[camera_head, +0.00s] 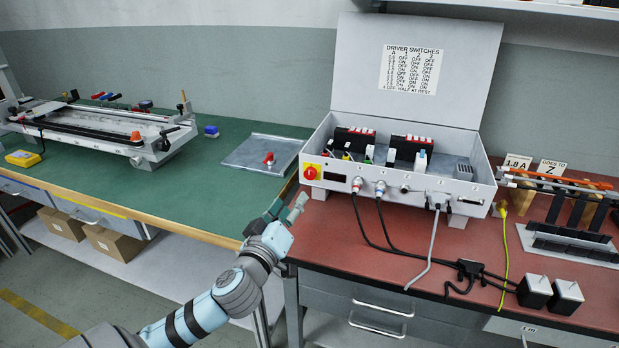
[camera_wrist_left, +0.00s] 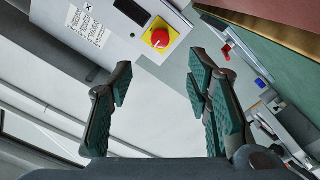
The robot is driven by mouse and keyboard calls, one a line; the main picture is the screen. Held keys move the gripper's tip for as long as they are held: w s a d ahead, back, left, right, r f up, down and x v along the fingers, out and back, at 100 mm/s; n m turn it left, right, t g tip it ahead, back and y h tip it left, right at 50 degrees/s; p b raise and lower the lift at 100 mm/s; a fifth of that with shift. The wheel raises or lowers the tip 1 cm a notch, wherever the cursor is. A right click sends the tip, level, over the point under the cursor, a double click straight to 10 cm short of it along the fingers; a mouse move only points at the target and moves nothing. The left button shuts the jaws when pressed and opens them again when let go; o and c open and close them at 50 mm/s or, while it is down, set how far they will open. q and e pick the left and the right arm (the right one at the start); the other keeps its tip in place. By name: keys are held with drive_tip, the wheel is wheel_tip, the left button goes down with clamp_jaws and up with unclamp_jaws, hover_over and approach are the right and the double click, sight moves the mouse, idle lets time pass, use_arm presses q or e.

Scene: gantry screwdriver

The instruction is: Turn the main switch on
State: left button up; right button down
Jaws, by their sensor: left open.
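The main switch (camera_head: 310,172) is a red rotary knob on a yellow plate at the left end of the front panel of the white control box (camera_head: 420,193). Its position, on or off, cannot be read. In the left wrist view the red knob (camera_wrist_left: 159,38) shows ahead of the fingers, between their tips. My left gripper (camera_head: 288,208) is open and empty, just below and to the left of the switch, apart from it. Its two green-padded fingers also show in the left wrist view (camera_wrist_left: 160,78). My right gripper is in neither view.
The box's lid stands open, with a driver switch table on it. Cables (camera_head: 374,235) run from the panel to two small black-based blocks (camera_head: 551,293). A metal tray (camera_head: 262,153) lies on the green table at left. Red tabletop is clear left of the cables.

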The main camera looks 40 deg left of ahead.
sight(309, 176)
use_arm(q)
drive_tip(key=b+x, duration=0.1)
drive_tip(key=x, duration=0.9)
drive_tip(key=shift+w+a+f+b, duration=0.1)
drive_tip(key=shift+w+f+b, duration=0.05)
drive_tip(key=shift+w+b, duration=0.2)
drive_tip(key=shift+w+a, duration=0.1)
drive_tip(key=shift+w, duration=0.2)
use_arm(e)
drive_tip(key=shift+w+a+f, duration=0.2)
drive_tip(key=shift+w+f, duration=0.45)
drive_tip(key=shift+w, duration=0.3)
use_arm(q)
clamp_jaws()
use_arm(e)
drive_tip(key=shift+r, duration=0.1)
